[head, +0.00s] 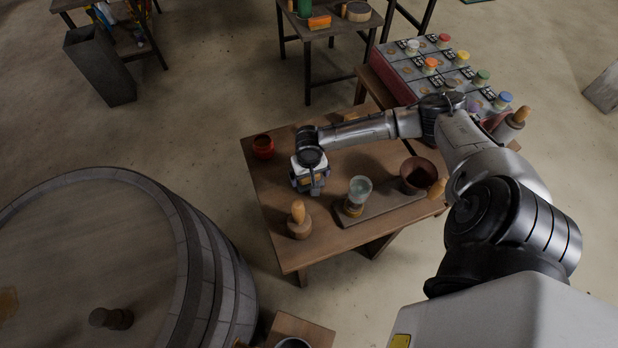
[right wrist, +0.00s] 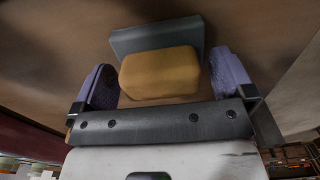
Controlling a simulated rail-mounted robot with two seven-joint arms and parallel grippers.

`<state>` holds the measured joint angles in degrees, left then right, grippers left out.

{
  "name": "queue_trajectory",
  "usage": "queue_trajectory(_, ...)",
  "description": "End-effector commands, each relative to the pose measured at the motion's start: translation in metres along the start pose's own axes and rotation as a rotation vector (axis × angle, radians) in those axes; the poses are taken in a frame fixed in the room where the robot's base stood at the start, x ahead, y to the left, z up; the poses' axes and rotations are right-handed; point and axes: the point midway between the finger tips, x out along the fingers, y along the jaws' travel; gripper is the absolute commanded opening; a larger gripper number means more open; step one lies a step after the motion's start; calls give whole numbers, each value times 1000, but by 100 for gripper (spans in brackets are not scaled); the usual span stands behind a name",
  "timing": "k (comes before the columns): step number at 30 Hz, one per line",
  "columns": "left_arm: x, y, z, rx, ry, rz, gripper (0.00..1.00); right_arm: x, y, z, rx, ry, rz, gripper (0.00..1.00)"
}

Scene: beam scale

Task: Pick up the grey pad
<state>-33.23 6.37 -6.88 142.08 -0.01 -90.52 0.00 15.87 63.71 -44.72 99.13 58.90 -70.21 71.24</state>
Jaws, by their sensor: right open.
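The grey pad (right wrist: 155,34) shows in the right wrist view as a dark grey slab with a tan rounded block (right wrist: 160,73) in front of it, apparently its grip. My right gripper (right wrist: 165,82) is open, its two purple-lined fingers on either side of the tan block, with visible gaps. In the head view my right gripper (head: 312,188) points down over the left part of the wooden table and hides what lies under it. My left gripper is not in view.
On the table (head: 280,178) stand a red pot (head: 263,146), a wooden-handled stamp-like piece (head: 299,220), a glass jar (head: 358,190) and a brown bowl (head: 418,175). A barrel (head: 90,250) stands left.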

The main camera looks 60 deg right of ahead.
Motion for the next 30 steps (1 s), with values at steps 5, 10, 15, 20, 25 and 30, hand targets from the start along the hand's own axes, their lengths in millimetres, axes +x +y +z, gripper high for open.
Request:
queue_trajectory(5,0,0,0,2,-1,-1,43,4,0,0,0,1,-1,100)
queue_trajectory(10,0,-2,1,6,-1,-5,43,4,0,0,0,1,-1,97)
queue_trajectory(15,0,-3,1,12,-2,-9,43,3,0,0,0,1,-1,81)
queue_trajectory(20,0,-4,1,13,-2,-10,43,3,0,0,0,1,0,66)
queue_trajectory(25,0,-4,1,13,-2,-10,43,3,0,0,0,1,0,50)
queue_trajectory(30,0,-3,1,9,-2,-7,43,3,0,0,0,1,-1,49)
